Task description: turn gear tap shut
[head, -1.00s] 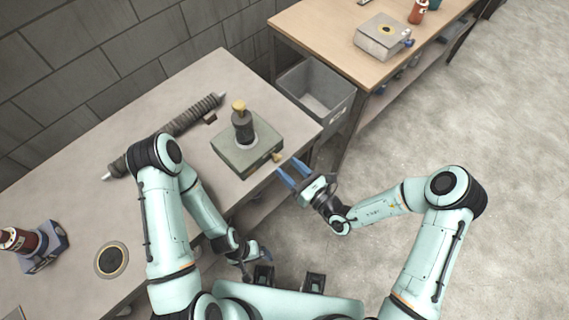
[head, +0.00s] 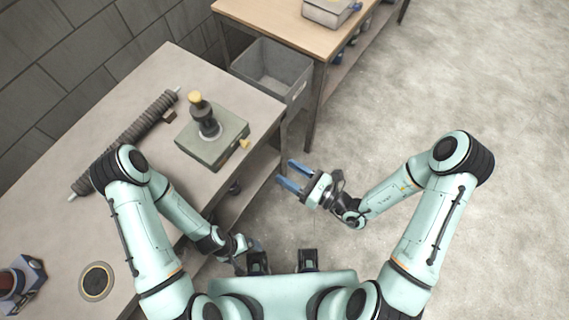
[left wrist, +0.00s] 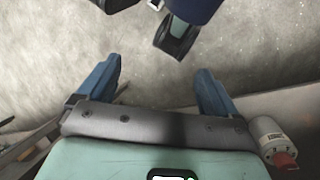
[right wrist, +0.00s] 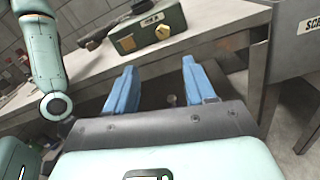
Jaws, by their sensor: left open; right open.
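A green box (head: 212,140) stands on the grey bench (head: 150,200), with a dark post and brass knob (head: 195,97) on top. A small yellow tap (head: 244,143) sticks out of its side facing me. The right wrist view shows the box (right wrist: 148,30) and the tap (right wrist: 163,31) above the fingers. My right gripper (head: 286,172) is open and empty, off the bench edge, to the right of the tap and apart from it. My left gripper (head: 257,243) is low near my base, away from the box; the left wrist view shows its blue fingers (left wrist: 158,70) apart and empty.
A ribbed dark rod (head: 130,140) lies behind the box. A grey bin (head: 272,75) stands between the bench and a wooden table (head: 290,30). A round disc (head: 97,282) and a red-and-blue device (head: 20,285) are at the bench's near left. Floor at right is clear.

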